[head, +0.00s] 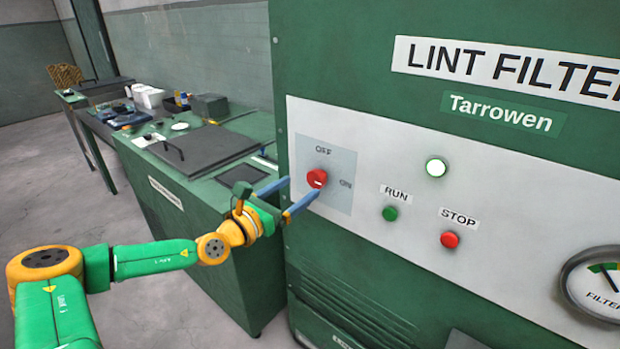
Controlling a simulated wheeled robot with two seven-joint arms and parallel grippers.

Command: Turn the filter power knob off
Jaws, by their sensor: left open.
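The red filter power knob (317,178) sits on a pale grey plate on the front of the green lint filter cabinet. OFF is printed above it and ON to its right. A small white mark shows on the knob, but I cannot tell for certain which label it points to. My left gripper (303,187) is open, with its two blue fingers pointing at the knob. One fingertip is left of the knob and the other just below it. I cannot tell whether either touches it. My right gripper is out of view.
A green RUN button (390,214), a red STOP button (450,240), a lit white lamp (436,168) and a gauge (604,285) are on the same panel. A green workbench (185,205) with a dark lid and clutter stands left of the cabinet.

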